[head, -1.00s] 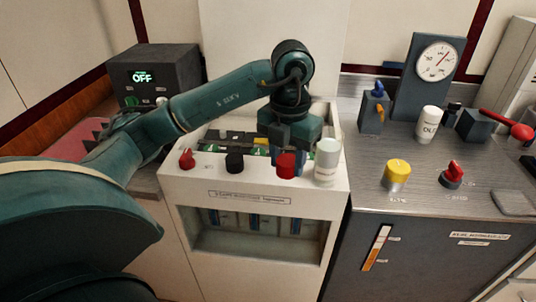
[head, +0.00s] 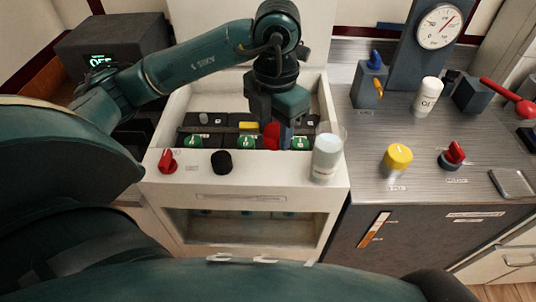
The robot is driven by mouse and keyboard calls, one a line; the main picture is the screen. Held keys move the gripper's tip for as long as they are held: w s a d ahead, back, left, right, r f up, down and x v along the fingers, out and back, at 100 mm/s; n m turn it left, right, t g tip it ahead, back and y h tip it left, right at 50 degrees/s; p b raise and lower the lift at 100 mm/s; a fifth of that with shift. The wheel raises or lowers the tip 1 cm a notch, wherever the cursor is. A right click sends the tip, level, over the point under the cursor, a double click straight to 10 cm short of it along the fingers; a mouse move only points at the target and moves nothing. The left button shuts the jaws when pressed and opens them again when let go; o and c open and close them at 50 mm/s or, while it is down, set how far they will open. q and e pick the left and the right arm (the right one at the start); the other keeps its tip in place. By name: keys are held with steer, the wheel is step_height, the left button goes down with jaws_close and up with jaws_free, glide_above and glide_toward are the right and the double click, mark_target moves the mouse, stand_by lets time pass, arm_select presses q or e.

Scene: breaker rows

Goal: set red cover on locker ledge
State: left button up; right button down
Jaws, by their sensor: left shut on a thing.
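The red cover (head: 271,135) is between the fingers of my left gripper (head: 274,128), which is shut on it and partly hides it. The gripper points down over the breaker rows inside the white locker, in front of a row of green-marked breakers (head: 246,142). Whether the cover touches the breakers is unclear. The locker's front ledge (head: 255,172) is nearer to me and carries a red knob (head: 167,161), a black knob (head: 222,162) and a clear glass with pale contents (head: 327,158). Ledge space between black knob and glass is bare. My right gripper is not in view.
On the metal counter to the right stand a yellow button (head: 397,158), a red switch (head: 452,155), a white cup (head: 426,97), a gauge (head: 440,26) and a red-handled lever (head: 508,97). A dark box with a lit display (head: 112,50) is at the left.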

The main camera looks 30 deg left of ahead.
mark_target(274, 131)
arm_select(q)
steer(key=shift+f, duration=4.1)
steer(key=o, duration=1)
steer(key=shift+c, duration=0.2)
step_height(274, 131, up, 12)
steer(key=shift+r, duration=0.2)
steer(key=shift+s+f, duration=0.1)
